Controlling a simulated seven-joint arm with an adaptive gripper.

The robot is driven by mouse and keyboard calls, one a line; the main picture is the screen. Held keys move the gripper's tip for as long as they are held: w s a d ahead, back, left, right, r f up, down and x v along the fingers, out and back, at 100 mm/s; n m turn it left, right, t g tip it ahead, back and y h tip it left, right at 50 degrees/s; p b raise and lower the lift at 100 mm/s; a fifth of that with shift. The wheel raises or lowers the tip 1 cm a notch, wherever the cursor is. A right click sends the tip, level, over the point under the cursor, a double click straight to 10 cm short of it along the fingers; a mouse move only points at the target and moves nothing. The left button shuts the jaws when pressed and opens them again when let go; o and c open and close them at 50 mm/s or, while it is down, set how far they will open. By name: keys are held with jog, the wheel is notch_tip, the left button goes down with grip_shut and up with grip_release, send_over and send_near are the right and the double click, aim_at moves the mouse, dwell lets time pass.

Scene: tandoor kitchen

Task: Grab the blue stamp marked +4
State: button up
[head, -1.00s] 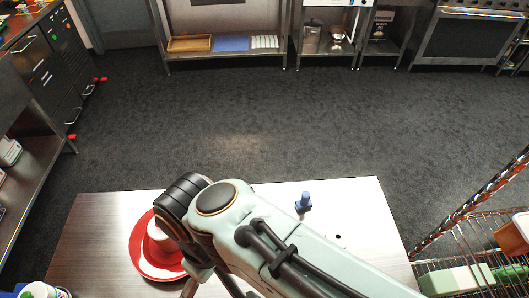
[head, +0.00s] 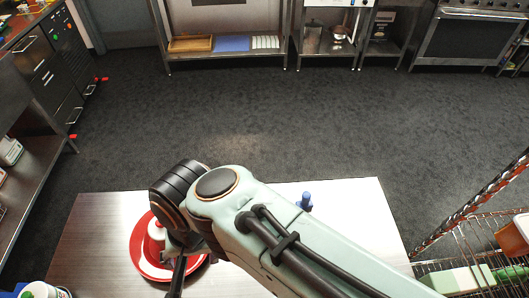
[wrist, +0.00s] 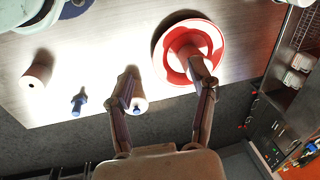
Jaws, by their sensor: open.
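A blue stamp (head: 306,201) stands on the table, just beyond my arm in the head view. In the wrist view a blue stamp (wrist: 79,102) is at the left, apart from my fingers. A second blue tip (wrist: 137,111) shows beside a pale tan cylinder (wrist: 140,93), partly behind my left finger. I cannot read a +4 on either. My gripper (wrist: 163,73) is open and empty. In the head view my gripper (head: 178,275) is over the same red dish (head: 138,250), mostly hidden by my arm.
A brown spool-like piece (wrist: 37,72) sits on the table at the left of the wrist view. A wire rack (head: 470,245) stands right of the table (head: 100,215). A white jar (head: 38,290) is at the lower left.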

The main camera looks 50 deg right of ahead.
jog(key=w+d+f+m+t, duration=0.2)
jog(key=w+d+f+m, duration=0.1)
jog(key=w+d+m, duration=1.4)
jog(key=m+g+h, duration=0.1)
jog(key=m+g, duration=0.3)
jog(key=m, duration=0.9)
send_over(308, 195)
notch_tip(308, 195, down, 14)
jog(key=shift+r, duration=0.1)
jog(key=shift+n, duration=0.3)
notch_tip(308, 195, down, 6)
jog(key=shift+r, duration=0.1)
jog(key=shift+w+f, duration=0.1)
jog(key=shift+f, duration=0.2)
